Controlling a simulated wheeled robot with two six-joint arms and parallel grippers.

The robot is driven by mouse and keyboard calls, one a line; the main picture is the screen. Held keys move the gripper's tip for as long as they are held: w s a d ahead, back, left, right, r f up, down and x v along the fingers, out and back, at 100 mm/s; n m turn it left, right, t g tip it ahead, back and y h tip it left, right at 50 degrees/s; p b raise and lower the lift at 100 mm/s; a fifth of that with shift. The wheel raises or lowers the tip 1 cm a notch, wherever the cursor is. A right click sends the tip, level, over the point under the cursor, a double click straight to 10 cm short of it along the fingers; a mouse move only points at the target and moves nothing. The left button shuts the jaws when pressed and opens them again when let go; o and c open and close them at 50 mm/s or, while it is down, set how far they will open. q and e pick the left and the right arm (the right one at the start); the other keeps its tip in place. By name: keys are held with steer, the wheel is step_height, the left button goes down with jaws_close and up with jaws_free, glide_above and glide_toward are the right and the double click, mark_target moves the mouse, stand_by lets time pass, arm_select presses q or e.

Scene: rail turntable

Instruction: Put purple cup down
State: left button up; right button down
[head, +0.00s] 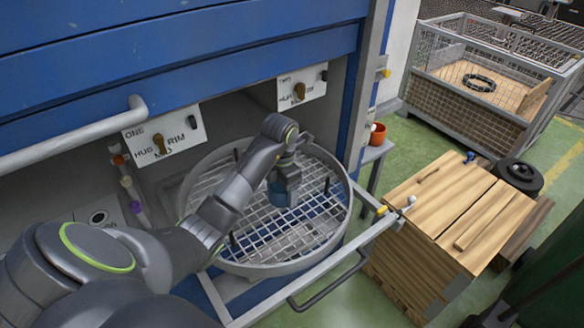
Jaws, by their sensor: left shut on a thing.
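My left arm reaches in from the left over a round turntable (343,215) with a wire-grid floor and a raised rim. My left gripper (291,198) points down over the grid, near its middle, and is shut on a dark blue thing (276,194). The fingers hide much of this thing, and I cannot tell whether it touches the grid. A small purple item (126,182) shows at the left, beside the turntable, among other small coloured items. I cannot tell whether it is a cup. My right gripper is not in view.
Dark upright pegs (327,186) stand inside the turntable's rim. Labelled plates (165,137) hang above on the blue machine. A metal rail (300,258) runs along the front. An orange pot (378,134) stands on a side stand. A wooden-topped stack (470,205) is at the right.

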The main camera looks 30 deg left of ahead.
arm_select(q)
steer(key=shift+a+r, duration=0.1)
steer(key=shift+r, duration=0.55)
steer(key=b, duration=0.5)
glide_above(283, 216)
step_height(283, 216, down, 6)
steer(key=shift+r, duration=0.2)
steer(key=shift+f, duration=0.2)
step_height(283, 216, down, 3)
steer(key=shift+s+f+p, duration=0.1)
steer(key=shift+f+p, duration=0.05)
steer(key=shift+p, duration=0.45)
steer(key=shift+f, duration=0.35)
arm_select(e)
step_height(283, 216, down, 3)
arm_select(q)
steer(key=shift+f, duration=0.15)
steer(key=o, duration=1)
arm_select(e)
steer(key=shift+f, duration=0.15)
